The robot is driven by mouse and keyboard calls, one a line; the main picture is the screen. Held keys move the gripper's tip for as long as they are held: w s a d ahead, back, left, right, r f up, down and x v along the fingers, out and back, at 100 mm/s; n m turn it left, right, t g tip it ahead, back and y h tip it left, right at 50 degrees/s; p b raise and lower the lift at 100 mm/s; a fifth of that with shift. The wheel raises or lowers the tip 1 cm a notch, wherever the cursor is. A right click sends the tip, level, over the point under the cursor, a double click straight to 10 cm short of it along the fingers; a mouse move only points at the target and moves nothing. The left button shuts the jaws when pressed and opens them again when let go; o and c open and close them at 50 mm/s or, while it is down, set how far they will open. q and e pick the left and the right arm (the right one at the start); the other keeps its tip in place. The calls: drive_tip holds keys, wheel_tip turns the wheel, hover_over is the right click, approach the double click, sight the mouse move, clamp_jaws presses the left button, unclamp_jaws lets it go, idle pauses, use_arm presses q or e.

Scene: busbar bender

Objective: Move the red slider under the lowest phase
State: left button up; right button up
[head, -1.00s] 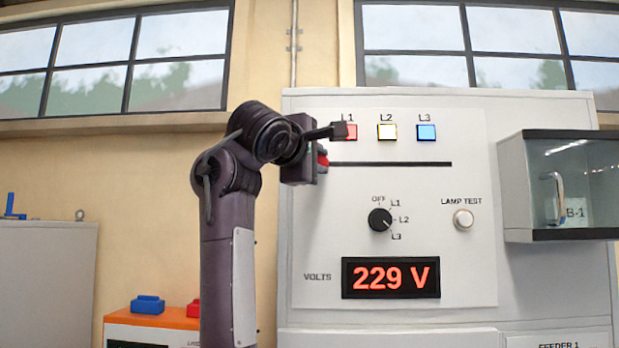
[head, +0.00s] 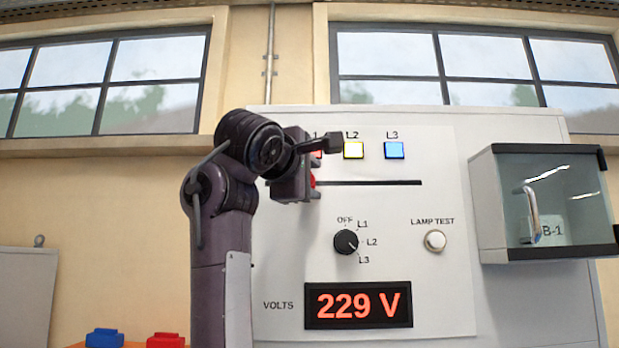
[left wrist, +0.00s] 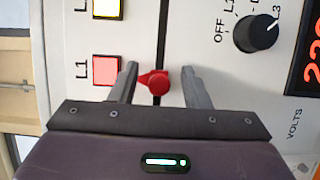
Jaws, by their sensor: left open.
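The red slider (left wrist: 157,82) sits at the L1 end of the dark slot (head: 370,183) on the white panel. In the left wrist view it lies between the two open fingers of my left gripper (left wrist: 160,88), with gaps on both sides. In the head view the slider is mostly hidden behind my left gripper (head: 325,162). Above the slot are the lamps L1 (left wrist: 106,70) red, L2 (head: 353,149) yellow and L3 (head: 394,150) blue. The selector knob (head: 346,242) points toward L3, and the display (head: 358,305) reads 229 V. My right gripper is out of view.
A lamp test button (head: 435,241) is on the panel's right. A glass-fronted box (head: 543,203) juts out at the right. A blue block (head: 104,338) and a red block (head: 165,340) stand at the lower left.

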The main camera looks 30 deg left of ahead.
use_arm(q)
drive_tip(key=shift+s, duration=0.2)
drive_tip(key=s+d+b, duration=0.1)
drive_tip(key=s+b, duration=0.3)
drive_tip(key=s, duration=0.3)
drive_tip(key=shift+s, duration=0.2)
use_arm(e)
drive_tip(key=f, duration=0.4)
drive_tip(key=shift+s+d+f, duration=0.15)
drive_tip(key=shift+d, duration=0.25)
use_arm(q)
drive_tip(key=shift+d+f, duration=0.1)
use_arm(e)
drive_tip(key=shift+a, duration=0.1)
